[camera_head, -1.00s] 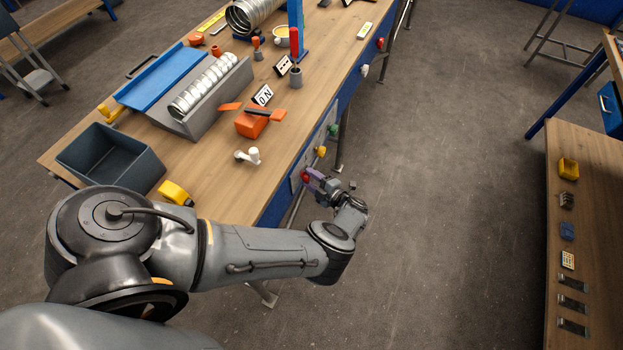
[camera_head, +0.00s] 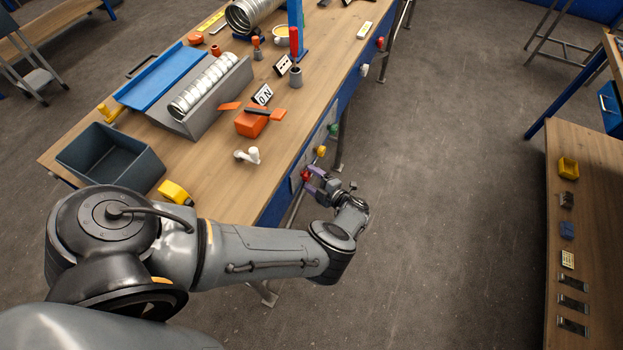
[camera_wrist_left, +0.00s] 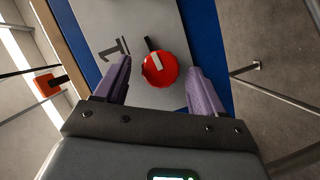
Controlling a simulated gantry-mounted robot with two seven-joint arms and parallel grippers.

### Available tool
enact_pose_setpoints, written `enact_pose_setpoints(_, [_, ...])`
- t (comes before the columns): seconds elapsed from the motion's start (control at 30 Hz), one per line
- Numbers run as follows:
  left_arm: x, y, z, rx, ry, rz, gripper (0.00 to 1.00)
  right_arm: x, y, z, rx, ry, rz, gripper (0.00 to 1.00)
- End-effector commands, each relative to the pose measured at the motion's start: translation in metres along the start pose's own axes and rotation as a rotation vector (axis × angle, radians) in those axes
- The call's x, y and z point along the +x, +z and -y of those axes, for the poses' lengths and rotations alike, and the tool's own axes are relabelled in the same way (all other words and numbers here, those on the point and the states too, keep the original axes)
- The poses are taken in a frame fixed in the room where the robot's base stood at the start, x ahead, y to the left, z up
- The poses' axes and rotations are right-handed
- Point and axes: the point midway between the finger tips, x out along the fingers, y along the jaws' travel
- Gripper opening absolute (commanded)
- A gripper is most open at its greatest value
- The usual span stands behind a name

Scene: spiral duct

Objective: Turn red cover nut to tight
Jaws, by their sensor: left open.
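The red cover nut (camera_wrist_left: 160,72) is a round, lobed red knob on a grey plate on the workbench's side. A white mark crosses its face and a short black mark lies on the plate beside it. In the head view the red nut (camera_head: 305,176) is small, at the bench's near side. My left gripper (camera_head: 314,182) is right at it. In the left wrist view my left gripper's two purple fingers (camera_wrist_left: 162,85) are open, one on each side of the nut, with gaps showing. I cannot tell how deep they reach. My right gripper is not in view.
A yellow knob (camera_head: 321,151) and a green knob (camera_head: 333,130) sit further along the same bench side. The wooden bench top (camera_head: 213,165) holds a dark bin (camera_head: 110,160), an orange block and a spiral duct. Open floor lies to the right of my arm.

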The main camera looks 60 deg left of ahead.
Motion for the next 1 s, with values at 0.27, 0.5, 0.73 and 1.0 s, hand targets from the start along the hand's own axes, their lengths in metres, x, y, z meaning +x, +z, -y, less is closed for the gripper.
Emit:
enact_pose_setpoints(0.27, [-0.041,0.002,0.000,-0.001,-0.001,0.005,0.69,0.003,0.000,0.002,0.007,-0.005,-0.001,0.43])
enact_pose_setpoints(0.5, [-0.080,0.001,0.000,0.000,-0.001,0.003,0.69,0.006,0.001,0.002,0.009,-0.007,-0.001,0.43])
enact_pose_setpoints(0.73, [-0.101,0.000,-0.001,0.000,-0.001,0.002,0.69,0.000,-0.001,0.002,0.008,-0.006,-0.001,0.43])
enact_pose_setpoints(1.0, [-0.104,0.000,0.000,0.000,0.000,0.001,0.69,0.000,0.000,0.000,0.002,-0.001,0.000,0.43])
